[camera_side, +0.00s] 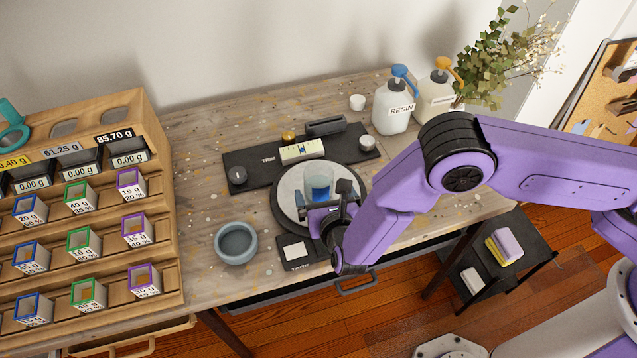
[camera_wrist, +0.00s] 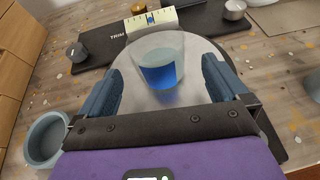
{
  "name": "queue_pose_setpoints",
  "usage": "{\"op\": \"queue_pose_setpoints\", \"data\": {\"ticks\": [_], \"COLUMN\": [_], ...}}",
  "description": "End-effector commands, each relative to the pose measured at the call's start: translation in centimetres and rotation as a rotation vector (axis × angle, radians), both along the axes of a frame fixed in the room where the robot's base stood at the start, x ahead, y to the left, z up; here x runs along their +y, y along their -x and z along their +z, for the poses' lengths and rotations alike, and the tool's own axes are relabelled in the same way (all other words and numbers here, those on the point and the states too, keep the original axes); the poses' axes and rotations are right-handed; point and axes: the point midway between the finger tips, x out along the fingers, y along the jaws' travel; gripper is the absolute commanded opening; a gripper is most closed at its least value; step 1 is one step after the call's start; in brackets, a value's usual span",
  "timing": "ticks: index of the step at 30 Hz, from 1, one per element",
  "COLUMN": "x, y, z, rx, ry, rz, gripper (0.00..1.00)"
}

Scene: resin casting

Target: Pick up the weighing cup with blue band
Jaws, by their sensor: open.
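The weighing cup with blue band (camera_side: 319,185) is clear and stands upright on the round grey plate (camera_side: 290,215) of the black scale. It also shows in the wrist view (camera_wrist: 160,62), just ahead of my fingers. My gripper (camera_side: 334,200) is open and low over the plate, on the near right side of the cup. In the wrist view my gripper (camera_wrist: 168,88) has one finger to the left and one to the right of the cup's near side. A gap shows between each finger and the cup, and nothing is held.
A black TRIM panel (camera_side: 262,160) with a knob and a level lies behind the plate. A blue-grey bowl (camera_side: 236,243) stands to the left. RESIN (camera_side: 394,108) and another pump bottle (camera_side: 437,95) stand at the back right. A wooden rack (camera_side: 155,215) with several labelled boxes fills the left.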

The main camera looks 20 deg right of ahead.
Motion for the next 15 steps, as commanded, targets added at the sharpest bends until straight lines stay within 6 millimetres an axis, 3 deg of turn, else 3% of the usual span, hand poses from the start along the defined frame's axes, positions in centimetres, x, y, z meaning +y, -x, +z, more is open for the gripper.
{"op": "queue_pose_setpoints", "data": {"ticks": [5, 15], "x": [-0.1, -0.5], "y": [-0.9, -4.9], "z": [-0.4, -1.8], "rx": [0.001, 0.001], "ry": [0.0, 0.0], "rz": [-0.001, -0.002], "gripper": [1.0, 1.0]}}
